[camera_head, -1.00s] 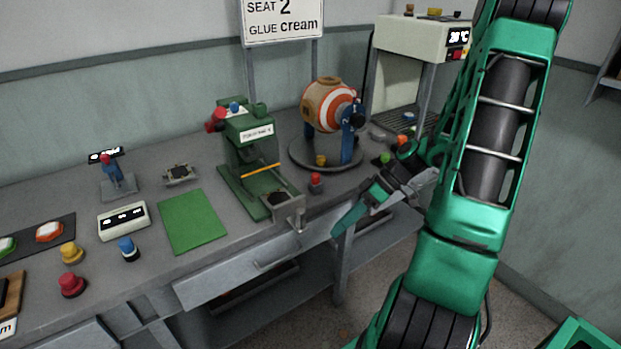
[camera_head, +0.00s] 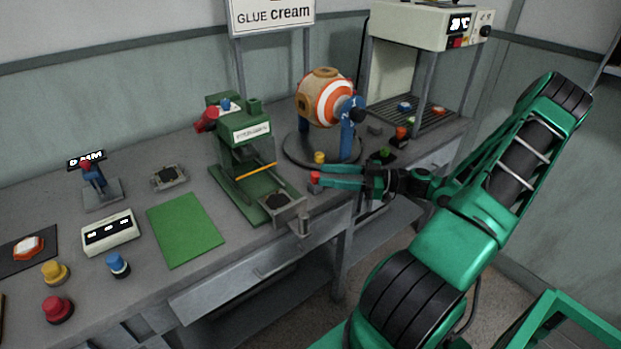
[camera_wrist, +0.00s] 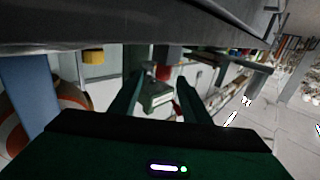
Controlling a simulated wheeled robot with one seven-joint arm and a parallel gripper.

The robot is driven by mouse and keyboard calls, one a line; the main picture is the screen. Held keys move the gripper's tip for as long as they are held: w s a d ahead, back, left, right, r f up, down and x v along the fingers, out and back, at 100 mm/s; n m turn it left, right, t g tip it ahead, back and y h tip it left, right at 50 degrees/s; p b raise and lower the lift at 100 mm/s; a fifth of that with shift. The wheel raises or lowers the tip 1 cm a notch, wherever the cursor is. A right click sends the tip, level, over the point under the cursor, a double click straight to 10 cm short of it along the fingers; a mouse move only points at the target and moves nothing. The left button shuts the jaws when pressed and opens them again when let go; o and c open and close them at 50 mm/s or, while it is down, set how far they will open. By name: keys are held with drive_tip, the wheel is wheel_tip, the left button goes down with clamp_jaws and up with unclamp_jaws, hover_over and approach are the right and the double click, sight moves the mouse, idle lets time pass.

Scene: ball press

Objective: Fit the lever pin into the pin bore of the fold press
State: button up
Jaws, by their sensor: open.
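The green fold press (camera_head: 251,150) stands on the bench left of my gripper, with a red knob at its upper left and a pale label. I cannot make out its pin bore. A small red-topped piece (camera_head: 315,178), possibly the lever pin, stands upright on the bench right of the press base. My gripper (camera_head: 324,178) is open and level, with its fingertips close beside this piece. In the wrist view the red top (camera_wrist: 163,72) shows between the open fingers, with the green press (camera_wrist: 156,97) beyond. Contact cannot be told.
The striped ball (camera_head: 327,98) sits in a blue holder on a round base behind my gripper, with a yellow knob (camera_head: 319,157) in front. A heater-like cabinet (camera_head: 428,28) stands at the back right. A green mat (camera_head: 186,229) lies left of the press. The bench front edge is close.

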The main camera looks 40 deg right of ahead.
sight(319, 173)
drive_tip(key=x, duration=0.3)
drive_tip(key=shift+w+a, duration=0.15)
drive_tip(key=shift+w, duration=0.05)
drive_tip(key=shift+x, duration=2.5)
drive_tip(key=shift+s+a+f, duration=0.15)
clamp_jaws()
